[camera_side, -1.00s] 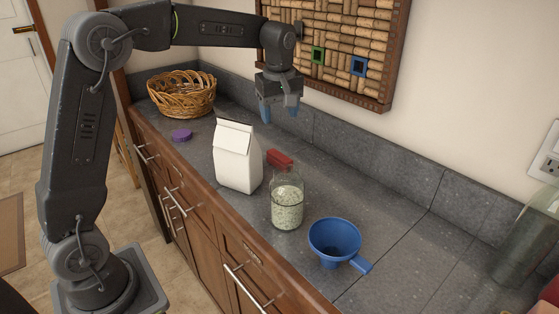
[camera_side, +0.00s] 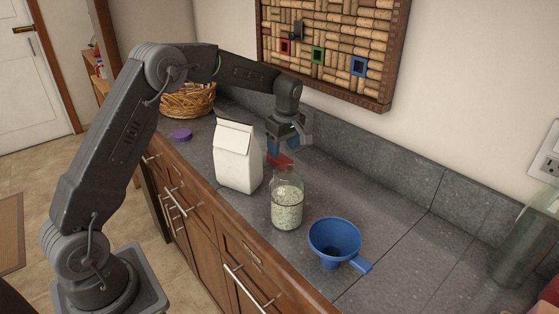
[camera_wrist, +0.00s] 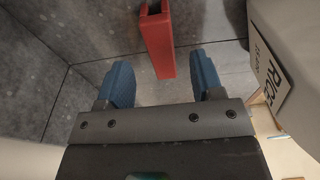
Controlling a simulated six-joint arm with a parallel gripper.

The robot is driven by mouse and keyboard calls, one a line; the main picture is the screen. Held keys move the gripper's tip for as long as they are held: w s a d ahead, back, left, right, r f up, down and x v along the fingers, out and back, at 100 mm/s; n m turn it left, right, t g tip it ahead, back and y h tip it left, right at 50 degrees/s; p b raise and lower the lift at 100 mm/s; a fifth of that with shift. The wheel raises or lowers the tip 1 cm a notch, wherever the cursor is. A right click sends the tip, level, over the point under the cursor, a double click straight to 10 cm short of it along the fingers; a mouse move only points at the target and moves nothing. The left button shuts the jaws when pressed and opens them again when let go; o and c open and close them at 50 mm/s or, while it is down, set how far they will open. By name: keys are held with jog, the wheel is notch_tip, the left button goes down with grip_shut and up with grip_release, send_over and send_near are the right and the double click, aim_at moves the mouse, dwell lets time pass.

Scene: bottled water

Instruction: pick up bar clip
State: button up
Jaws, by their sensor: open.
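The bar clip is a red bar (camera_side: 279,160) on the grey counter, behind the glass jar and right of the white bag in the side view. In the wrist view the red clip (camera_wrist: 158,42) stretches from the top edge down to between my fingertips. My gripper (camera_side: 286,147) is low over the clip in the side view and partly hides it. In the wrist view my gripper (camera_wrist: 160,80) is open, with a blue finger on each side of the clip's near end. A gap shows between the clip and each finger.
A white bag (camera_side: 237,158), labelled RICE in the wrist view (camera_wrist: 270,60), stands close beside my gripper. A glass jar (camera_side: 287,203) stands in front. A blue funnel (camera_side: 335,238), purple lid (camera_side: 181,135) and wicker basket (camera_side: 187,102) are farther off. The backsplash (camera_side: 340,145) is behind.

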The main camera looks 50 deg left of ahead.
jog(key=f, duration=0.2)
jog(key=a+f, duration=0.1)
jog(key=f, duration=0.2)
jog(key=shift+a, duration=0.2)
jog(key=c, duration=1)
notch_tip(320, 180, up, 9)
jog(key=shift+r, duration=0.15)
jog(key=s+r+n, duration=0.1)
jog(key=s+r, duration=0.3)
jog(key=r, duration=0.1)
jog(key=s+r+n, duration=0.2)
jog(key=s+r, duration=0.3)
jog(key=s+r+n, duration=0.1)
jog(key=s+r, duration=0.4)
jog(key=shift+r+n+g, duration=0.25)
jog(key=shift+n+g, duration=0.05)
jog(key=shift+w, duration=0.1)
